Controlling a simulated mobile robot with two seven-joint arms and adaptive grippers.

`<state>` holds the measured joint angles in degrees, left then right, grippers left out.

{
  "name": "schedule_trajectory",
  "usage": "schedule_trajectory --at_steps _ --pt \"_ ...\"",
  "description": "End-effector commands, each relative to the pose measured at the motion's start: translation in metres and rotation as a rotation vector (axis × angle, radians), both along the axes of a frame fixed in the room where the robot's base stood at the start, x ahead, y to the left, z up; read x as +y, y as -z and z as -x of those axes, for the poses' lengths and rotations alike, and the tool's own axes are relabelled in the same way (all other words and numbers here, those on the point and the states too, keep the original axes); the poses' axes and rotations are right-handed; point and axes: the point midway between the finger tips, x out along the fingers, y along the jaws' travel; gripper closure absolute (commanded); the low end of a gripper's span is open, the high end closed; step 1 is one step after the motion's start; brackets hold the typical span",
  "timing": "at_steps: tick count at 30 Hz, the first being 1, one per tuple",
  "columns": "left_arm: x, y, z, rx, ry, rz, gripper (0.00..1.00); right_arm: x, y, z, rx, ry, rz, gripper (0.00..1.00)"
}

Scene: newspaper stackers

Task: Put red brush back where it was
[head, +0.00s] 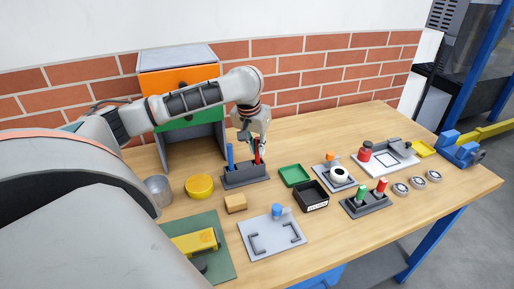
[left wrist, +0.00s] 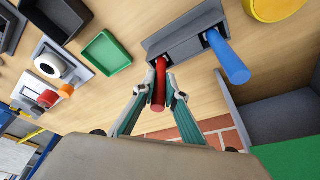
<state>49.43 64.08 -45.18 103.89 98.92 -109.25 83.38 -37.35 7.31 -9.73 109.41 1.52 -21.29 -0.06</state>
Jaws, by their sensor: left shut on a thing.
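The red brush (head: 257,153) is upright at the right part of the grey holder (head: 245,181). A blue brush (head: 230,157) stands in the holder's left slot. My left gripper (head: 257,144) is shut on the red brush from above. In the left wrist view the fingers (left wrist: 159,92) close around the red handle (left wrist: 160,78), whose far end meets the edge of the holder (left wrist: 185,46). The blue brush (left wrist: 229,58) is beside it, apart from the fingers. I cannot tell how deep the red brush sits in its slot. My right gripper is not in view.
A shelf unit with an orange front (head: 178,78) stands behind left. A yellow round container (head: 199,186) and a metal cup (head: 158,190) are left of the holder. A green tray (head: 294,175) and black bin (head: 311,198) are to its right. A brick wall (head: 300,70) is behind.

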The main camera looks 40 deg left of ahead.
Motion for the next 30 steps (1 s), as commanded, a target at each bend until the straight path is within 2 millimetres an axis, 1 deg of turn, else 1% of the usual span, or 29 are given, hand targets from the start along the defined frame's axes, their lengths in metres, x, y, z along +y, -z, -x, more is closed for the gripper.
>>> schedule_trajectory --at_steps 5,9,10,11,12,23,26,29,30 --pt "0.000 -0.001 0.000 -0.001 0.000 0.000 1.00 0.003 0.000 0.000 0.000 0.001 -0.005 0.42" --pt "0.000 0.002 0.000 0.000 0.000 0.000 1.00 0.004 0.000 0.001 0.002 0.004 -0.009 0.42" --pt "0.000 0.002 0.000 0.000 0.000 0.000 0.83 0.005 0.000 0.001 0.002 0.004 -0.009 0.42" --pt "0.000 0.002 0.000 0.000 0.000 0.000 0.75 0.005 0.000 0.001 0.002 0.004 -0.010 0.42" --pt "0.000 0.002 0.000 0.000 0.000 0.000 0.72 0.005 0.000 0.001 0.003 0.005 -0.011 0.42" --pt "0.000 0.000 0.000 -0.001 0.000 0.000 0.72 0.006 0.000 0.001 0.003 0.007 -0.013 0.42" --pt "0.000 -0.008 0.001 -0.002 0.001 -0.002 0.72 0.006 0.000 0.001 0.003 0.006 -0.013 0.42" --pt "0.000 -0.024 0.005 -0.004 0.000 -0.002 0.72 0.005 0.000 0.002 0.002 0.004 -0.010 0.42" --pt "-0.001 -0.032 0.006 -0.007 0.002 -0.003 0.72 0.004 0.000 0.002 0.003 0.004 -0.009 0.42"
